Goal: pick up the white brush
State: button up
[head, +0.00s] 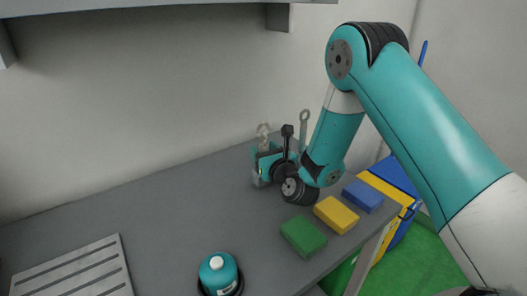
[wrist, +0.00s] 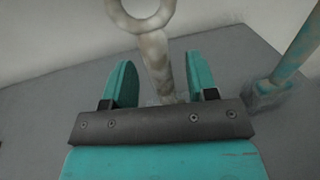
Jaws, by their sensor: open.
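The white brush (wrist: 158,58) has a pale, mottled handle with a ring at its top. In the wrist view it stands upright between the two teal fingers of my gripper (wrist: 160,70), with a finger on each side and gaps visible. Its lower end is hidden behind the gripper's dark crossbar. In the head view the brush (head: 263,132) shows just above my gripper (head: 262,158), which is low over the table's back edge. A second upright tool with a ring-ended handle (head: 304,122) stands to the right; the wrist view shows a teal handle (wrist: 300,55) on a greyish base.
A green block (head: 303,236), a yellow block (head: 336,214) and a blue block (head: 363,195) lie in front of my wrist. A teal canister (head: 218,272) and a grey slotted plate (head: 75,270) are nearer the front. The grey table (head: 150,215) is clear at left-centre.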

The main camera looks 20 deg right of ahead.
jog(key=w+p, duration=0.1)
jog(key=p, duration=0.1)
jog(key=w+p, duration=0.1)
jog(key=shift+a+r+p, duration=0.1)
jog(key=shift+r+p, duration=0.25)
jog(key=shift+w+a+f+p, duration=0.1)
jog(key=shift+w+f+p, duration=0.25)
jog(key=shift+p, duration=0.25)
jog(key=shift+c, duration=0.2)
grip_shut()
